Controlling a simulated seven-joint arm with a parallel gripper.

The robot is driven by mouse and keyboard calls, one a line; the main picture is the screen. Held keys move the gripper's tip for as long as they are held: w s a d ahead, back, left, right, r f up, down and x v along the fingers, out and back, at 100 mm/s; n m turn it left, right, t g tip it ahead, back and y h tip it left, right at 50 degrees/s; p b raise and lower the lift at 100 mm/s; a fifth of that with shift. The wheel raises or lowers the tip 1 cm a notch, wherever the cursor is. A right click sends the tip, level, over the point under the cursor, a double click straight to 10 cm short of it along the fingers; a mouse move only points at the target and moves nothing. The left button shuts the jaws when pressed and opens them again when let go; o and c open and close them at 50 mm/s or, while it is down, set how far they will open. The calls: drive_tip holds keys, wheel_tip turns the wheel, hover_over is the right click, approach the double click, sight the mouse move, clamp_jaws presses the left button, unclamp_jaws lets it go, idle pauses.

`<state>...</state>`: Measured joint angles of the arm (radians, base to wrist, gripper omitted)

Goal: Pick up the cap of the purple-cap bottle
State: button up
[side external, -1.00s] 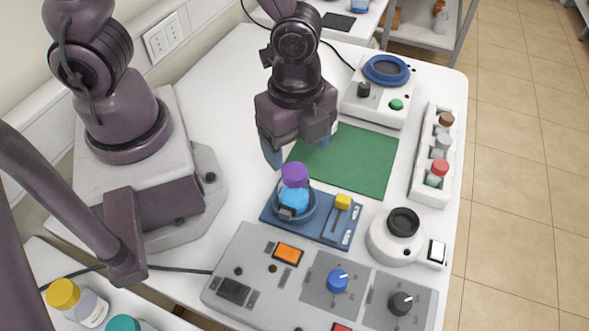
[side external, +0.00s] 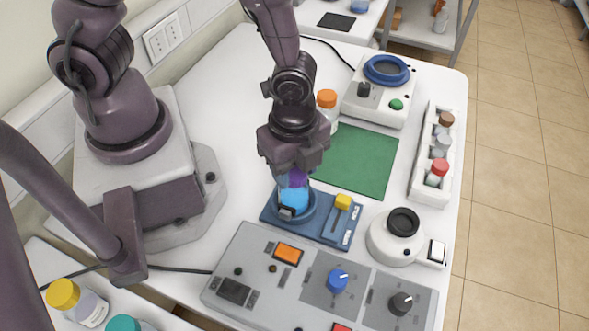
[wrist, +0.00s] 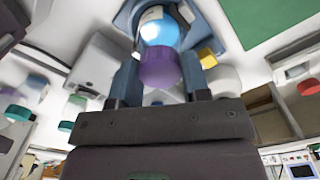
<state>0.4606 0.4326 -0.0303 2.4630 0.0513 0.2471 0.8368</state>
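The bottle with the purple cap stands upright in a round blue holder (side external: 311,217) on a blue base; its blue body (side external: 293,200) shows in the side view. The purple cap (side external: 298,178) is partly hidden by my gripper there. In the wrist view the purple cap (wrist: 160,70) lies between the two blue-grey fingers, with the blue bottle body (wrist: 159,30) beyond it. My gripper (wrist: 160,80) points down over the bottle, with one finger on each side of the cap. The fingers look open; whether they touch the cap is hard to tell.
A yellow lever (side external: 342,202) stands just right of the holder. A control panel (side external: 258,268) lies in front. An orange-capped bottle (side external: 327,103) stands behind my gripper, near the green mat (side external: 362,160). A white rack (side external: 424,192) with several small bottles is at right.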

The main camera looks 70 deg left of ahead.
drive_tip(key=c, duration=0.3)
drive_tip(key=shift+r, duration=0.1)
